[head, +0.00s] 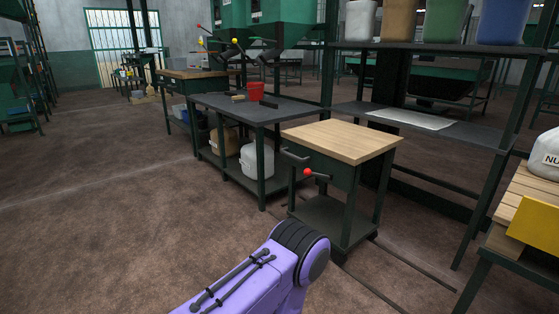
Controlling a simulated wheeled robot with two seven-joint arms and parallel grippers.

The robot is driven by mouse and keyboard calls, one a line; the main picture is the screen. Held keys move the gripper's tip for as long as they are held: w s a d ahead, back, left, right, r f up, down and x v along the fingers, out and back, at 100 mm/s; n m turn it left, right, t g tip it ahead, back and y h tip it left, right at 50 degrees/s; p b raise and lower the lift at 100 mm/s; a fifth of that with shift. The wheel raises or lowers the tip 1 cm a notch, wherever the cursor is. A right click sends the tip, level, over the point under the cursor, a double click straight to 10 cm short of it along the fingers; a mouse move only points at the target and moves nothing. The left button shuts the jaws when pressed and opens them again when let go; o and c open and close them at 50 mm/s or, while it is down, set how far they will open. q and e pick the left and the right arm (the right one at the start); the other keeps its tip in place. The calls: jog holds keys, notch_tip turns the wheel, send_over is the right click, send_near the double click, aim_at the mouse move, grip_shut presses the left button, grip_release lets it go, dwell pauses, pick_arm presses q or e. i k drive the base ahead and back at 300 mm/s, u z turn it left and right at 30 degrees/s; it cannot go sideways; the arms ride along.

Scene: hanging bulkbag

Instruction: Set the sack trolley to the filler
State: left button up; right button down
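A wood-topped trolley (342,139) with a dark green frame and a lower shelf stands at centre right in the head view. I take it to be the sack trolley; its top is bare. A dark handle (295,157) and a lever with a red knob (308,172) stick out from its left side. Dark rails (408,262) run along the floor by its foot. Green hoppers (283,53) stand behind; I cannot tell which one is the filler. A purple arm link of mine shows at the bottom, apart from the trolley. Neither gripper is in view.
A wooden table (522,200) with a white sack (546,155) is at right. The floor at left is clear.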

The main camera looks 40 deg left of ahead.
aim_at(338, 148)
jog(key=u, duration=0.6)
jog(key=i, duration=0.55)
jog(key=u, duration=0.7)
jog(key=i, duration=0.7)
jog(key=z, duration=0.2)
